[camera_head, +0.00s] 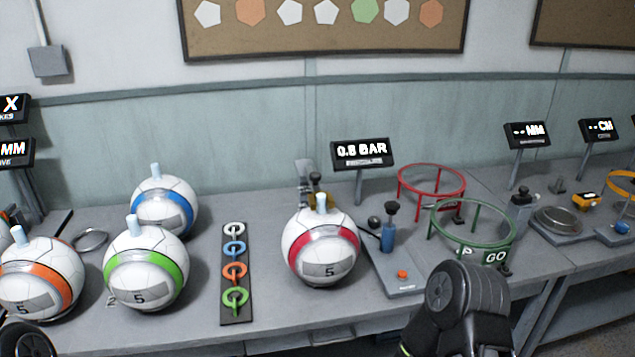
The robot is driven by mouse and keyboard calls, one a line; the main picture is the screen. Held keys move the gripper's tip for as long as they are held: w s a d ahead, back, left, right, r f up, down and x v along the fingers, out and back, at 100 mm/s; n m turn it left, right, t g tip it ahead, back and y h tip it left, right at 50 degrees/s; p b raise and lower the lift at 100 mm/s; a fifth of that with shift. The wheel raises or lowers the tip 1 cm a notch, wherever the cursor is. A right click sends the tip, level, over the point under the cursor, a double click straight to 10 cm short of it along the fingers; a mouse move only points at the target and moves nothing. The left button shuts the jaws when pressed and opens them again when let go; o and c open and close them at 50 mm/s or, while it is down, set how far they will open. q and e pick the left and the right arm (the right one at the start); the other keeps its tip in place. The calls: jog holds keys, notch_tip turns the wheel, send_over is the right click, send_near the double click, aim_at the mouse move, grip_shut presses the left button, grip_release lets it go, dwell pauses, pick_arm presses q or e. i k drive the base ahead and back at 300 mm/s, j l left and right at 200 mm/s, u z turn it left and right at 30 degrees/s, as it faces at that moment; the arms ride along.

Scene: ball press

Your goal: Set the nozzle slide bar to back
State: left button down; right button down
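The inflation station has a display reading 0.8 BAR (362,151). A ball with a red band (320,245) sits in front of a metal bracket with a dark knob (314,179). This may be the nozzle slide bar, but the ball hides its lower part, and I cannot tell its setting. To the right, a blue pump-like part with a dark knob (388,232) stands on a grey plate with an orange button (402,274). My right arm rises at the bottom, right of centre, and a dark part of my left arm shows at the bottom left corner. Neither gripper's fingers show.
Balls with blue (163,207), green (146,268) and orange (42,276) bands stand at left. A dark strip with coloured rings (235,273) lies beside the red-banded ball. Red (431,169) and green (473,213) ring stands are at right.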

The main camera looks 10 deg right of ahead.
aim_at(314, 177)
jog(key=i+l+u, duration=0.15)
jog(key=l, duration=0.35)
jog(key=i+l+u, duration=0.1)
jog(key=l, duration=0.35)
jog(key=i+l+u, duration=0.15)
jog(key=l, duration=0.35)
